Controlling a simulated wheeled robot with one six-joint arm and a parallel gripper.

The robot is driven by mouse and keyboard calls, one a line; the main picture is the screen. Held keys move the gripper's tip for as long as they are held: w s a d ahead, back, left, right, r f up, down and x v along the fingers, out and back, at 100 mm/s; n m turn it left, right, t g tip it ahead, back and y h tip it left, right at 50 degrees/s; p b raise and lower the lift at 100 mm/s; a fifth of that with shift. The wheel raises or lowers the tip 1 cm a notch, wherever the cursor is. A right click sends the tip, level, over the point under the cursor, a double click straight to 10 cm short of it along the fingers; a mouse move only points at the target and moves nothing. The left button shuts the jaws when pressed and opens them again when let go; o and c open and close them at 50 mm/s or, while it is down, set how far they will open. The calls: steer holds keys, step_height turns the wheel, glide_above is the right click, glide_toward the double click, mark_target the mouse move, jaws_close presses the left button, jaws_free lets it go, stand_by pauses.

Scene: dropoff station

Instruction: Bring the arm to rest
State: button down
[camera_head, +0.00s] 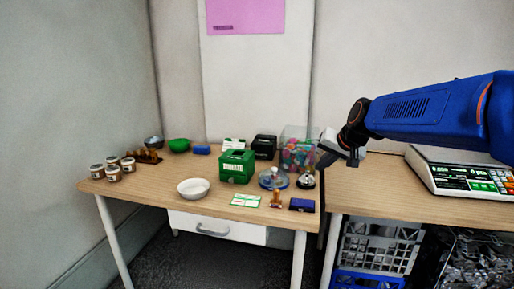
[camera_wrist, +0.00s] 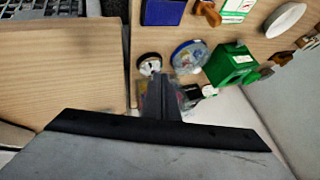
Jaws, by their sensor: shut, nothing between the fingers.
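My blue arm reaches in from the right in the head view. My gripper (camera_head: 338,151) hangs in the air at its end, in front of the clear bin of colourful items (camera_head: 298,150) and near the seam between the two tables. The wrist view looks down past my gripper (camera_wrist: 163,88), whose dark fingers are together with nothing between them. The fingers partly hide the clear bin in that view. My gripper appears apart from everything on the tables.
The left table (camera_head: 150,188) holds a green donation box (camera_head: 236,167), a white bowl (camera_head: 193,188), several jars (camera_head: 112,171), a wooden stamp (camera_head: 276,199) and a blue box (camera_head: 302,205). A scale (camera_head: 460,172) stands on the right table (camera_head: 375,187). Crates (camera_head: 375,247) sit below.

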steer(key=s+d+f+n+g+h, duration=0.1)
steer(key=s+f, duration=0.3)
steer(key=s, duration=0.8)
steer(key=s+d+f+n+g+h, duration=0.1)
steer(key=s+d+f, duration=0.2)
steer(key=s, duration=0.9)
steer(key=s+d+f+n, duration=0.1)
steer(key=s+f, duration=0.5)
steer(key=s, duration=0.7)
steer(key=shift+d+g+h, duration=0.4)
